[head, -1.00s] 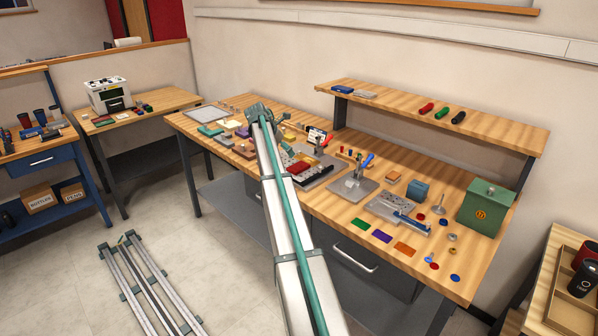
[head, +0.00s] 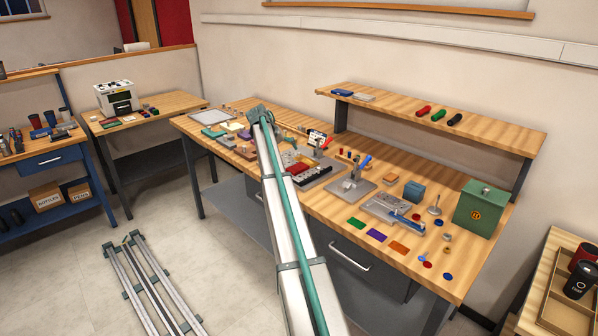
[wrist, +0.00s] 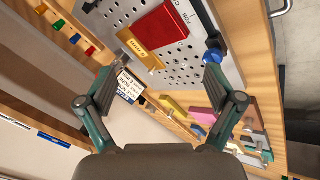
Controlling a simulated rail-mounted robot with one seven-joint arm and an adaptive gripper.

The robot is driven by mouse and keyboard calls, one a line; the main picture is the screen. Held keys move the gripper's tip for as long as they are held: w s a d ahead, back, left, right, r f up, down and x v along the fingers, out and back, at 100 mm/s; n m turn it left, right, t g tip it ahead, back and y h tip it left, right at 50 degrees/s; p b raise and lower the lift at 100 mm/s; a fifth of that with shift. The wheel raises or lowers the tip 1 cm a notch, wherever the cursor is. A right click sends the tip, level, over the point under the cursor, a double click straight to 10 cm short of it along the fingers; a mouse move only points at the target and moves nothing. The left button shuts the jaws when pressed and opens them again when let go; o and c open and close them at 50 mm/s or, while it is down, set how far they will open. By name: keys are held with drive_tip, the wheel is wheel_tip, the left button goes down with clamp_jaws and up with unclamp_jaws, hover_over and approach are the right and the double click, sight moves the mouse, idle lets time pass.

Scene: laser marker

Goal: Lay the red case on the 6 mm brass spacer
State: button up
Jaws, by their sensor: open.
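The red case (wrist: 162,32) lies flat on a grey perforated plate (wrist: 206,72) in the upper middle of the wrist view. It also shows in the head view (head: 299,169), right of my arm. A brass block with a marking too small to read, seemingly the spacer (wrist: 138,45), lies on the plate close beside the red case; I cannot tell whether they touch. My gripper (wrist: 160,90) is open and empty, its two fingers wide apart. The case and brass block lie beyond the fingertips in the picture. In the head view my arm hides the gripper's fingers.
A dark blue knob (wrist: 213,56) is close to the right finger. A small sign (wrist: 130,88) is near the left finger. Yellow (wrist: 172,106) and pink (wrist: 201,115) blocks lie nearby. In the head view, a stand with a blue handle (head: 364,162) is right of the plate.

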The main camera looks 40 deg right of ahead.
sight(297, 167)
drive_tip(key=shift+d+f+m+p, duration=0.55)
drive_tip(key=shift+d+f+m, duration=0.5)
drive_tip(key=shift+f+m, duration=0.65)
drive_tip(key=shift+d+f+m+p, duration=0.55)
drive_tip(key=shift+d+f+m, duration=0.6)
drive_tip(key=shift+m, duration=0.8)
drive_tip(key=shift+d+f+m+p, duration=0.55)
drive_tip(key=shift+d+f+m, duration=0.35)
drive_tip(key=shift+f+m, duration=0.85)
drive_tip(key=shift+r, duration=0.15)
drive_tip(key=c, duration=1.4)
drive_tip(key=shift+r, duration=0.1)
